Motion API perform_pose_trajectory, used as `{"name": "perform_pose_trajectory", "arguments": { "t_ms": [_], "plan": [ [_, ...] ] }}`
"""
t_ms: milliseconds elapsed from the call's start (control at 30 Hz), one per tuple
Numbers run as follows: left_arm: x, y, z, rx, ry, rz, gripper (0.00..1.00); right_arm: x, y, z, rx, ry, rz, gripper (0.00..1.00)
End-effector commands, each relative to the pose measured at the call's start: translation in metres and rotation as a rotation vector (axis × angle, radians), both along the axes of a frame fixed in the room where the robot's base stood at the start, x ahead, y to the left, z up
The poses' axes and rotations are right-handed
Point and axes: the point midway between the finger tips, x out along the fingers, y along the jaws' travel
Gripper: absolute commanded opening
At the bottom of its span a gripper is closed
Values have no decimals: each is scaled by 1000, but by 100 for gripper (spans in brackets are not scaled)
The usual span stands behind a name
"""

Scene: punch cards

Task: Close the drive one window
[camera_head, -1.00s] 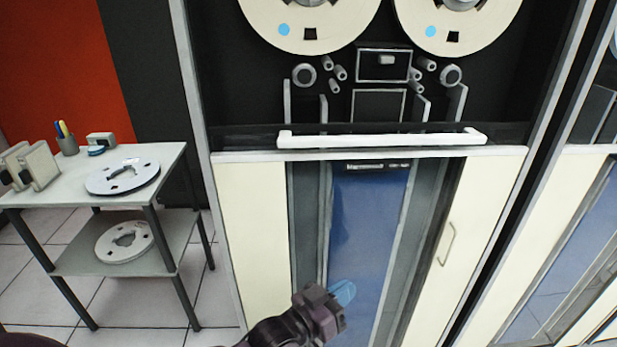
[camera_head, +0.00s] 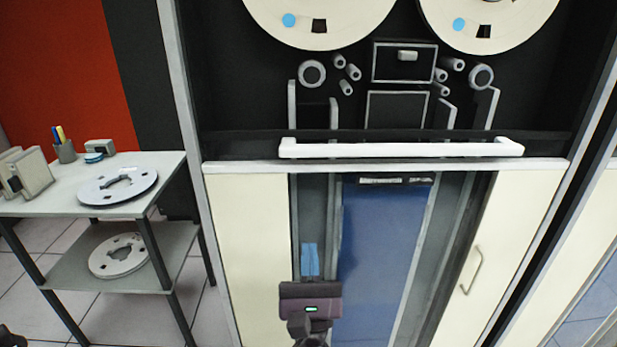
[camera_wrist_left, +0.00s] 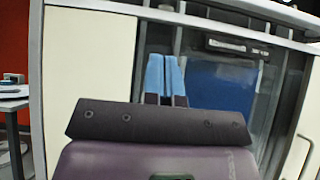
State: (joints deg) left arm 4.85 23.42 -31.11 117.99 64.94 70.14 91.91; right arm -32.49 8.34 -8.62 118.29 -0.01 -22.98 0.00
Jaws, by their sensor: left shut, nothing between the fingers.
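The tape drive (camera_head: 218,260) stands in front of me, with two cream reels above and a cream lower front. A long white handle bar (camera_head: 400,150) runs across the drive, just above the lower front's top edge. Clear window glass is hard to make out around it, so I cannot tell the pane's exact position. My left gripper (camera_head: 309,260) is below the bar, towards its left end, with its blue fingers pointing up and close together. The fingers also show in the left wrist view (camera_wrist_left: 165,75), shut and empty, apart from the bar. My right gripper is not in view.
A two-level grey table (camera_head: 62,205) with tape reels stands at the left. The lower front has a blue middle panel (camera_head: 385,240) and a small metal handle (camera_head: 472,272) at right. Another cream cabinet stands close at the far right.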

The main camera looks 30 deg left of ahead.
Motion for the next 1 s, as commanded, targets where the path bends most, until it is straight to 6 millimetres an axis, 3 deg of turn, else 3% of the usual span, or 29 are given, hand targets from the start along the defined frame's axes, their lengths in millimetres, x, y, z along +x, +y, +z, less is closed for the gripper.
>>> {"name": "perform_pose_trajectory", "arguments": {
  "t_ms": [167,733,1000],
  "plan": [
    [6,4,8,-8,-10,-14,0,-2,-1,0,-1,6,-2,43],
    [61,40,77,-3,-11,-13,0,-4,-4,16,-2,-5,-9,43],
    [59,39,107,-5,-8,-12,0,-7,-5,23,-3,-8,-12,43]
  ]
}}
